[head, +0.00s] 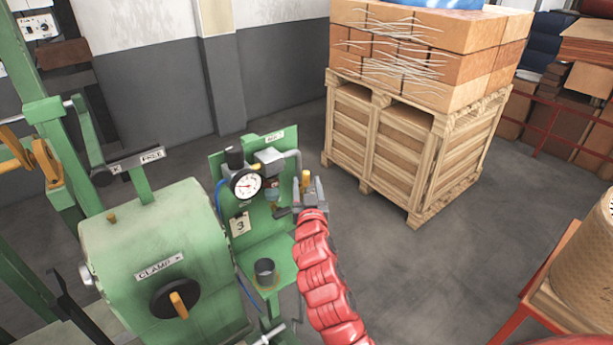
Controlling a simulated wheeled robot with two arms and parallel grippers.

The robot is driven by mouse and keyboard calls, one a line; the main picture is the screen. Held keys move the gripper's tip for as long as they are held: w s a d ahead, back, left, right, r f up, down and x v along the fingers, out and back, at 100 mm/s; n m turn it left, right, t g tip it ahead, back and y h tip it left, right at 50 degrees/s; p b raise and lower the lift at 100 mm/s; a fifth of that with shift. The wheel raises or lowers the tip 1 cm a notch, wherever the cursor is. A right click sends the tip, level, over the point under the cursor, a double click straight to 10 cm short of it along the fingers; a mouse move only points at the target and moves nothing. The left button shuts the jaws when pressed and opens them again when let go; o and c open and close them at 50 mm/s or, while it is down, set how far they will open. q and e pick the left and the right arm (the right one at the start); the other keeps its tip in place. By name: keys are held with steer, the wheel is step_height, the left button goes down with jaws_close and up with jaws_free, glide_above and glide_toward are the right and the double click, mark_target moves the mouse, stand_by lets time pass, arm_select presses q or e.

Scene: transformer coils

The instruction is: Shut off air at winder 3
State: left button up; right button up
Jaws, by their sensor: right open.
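A green panel (257,222) on the winder carries a round pressure gauge (246,184) with a black knob above it, grey air fittings (270,160) and a tag reading 3 (240,225). My right arm, red and segmented, reaches up from the bottom to the panel's right edge. My right gripper (306,188) is open there. A small yellow part (306,179) shows at its jaws; I cannot tell whether it is touched or what it belongs to. The gripper hides part of the panel's right edge. My left gripper is out of view.
The green winder housing (150,245), with a clamp label and a black knob (176,299), stands left of the panel. A dark cup (265,270) sits below the gauge. A wooden crate (400,150) with stacked boxes stands behind right. The floor between is clear.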

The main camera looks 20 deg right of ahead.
steer(key=shift+x, duration=0.85)
jaws_close()
stand_by(0.9)
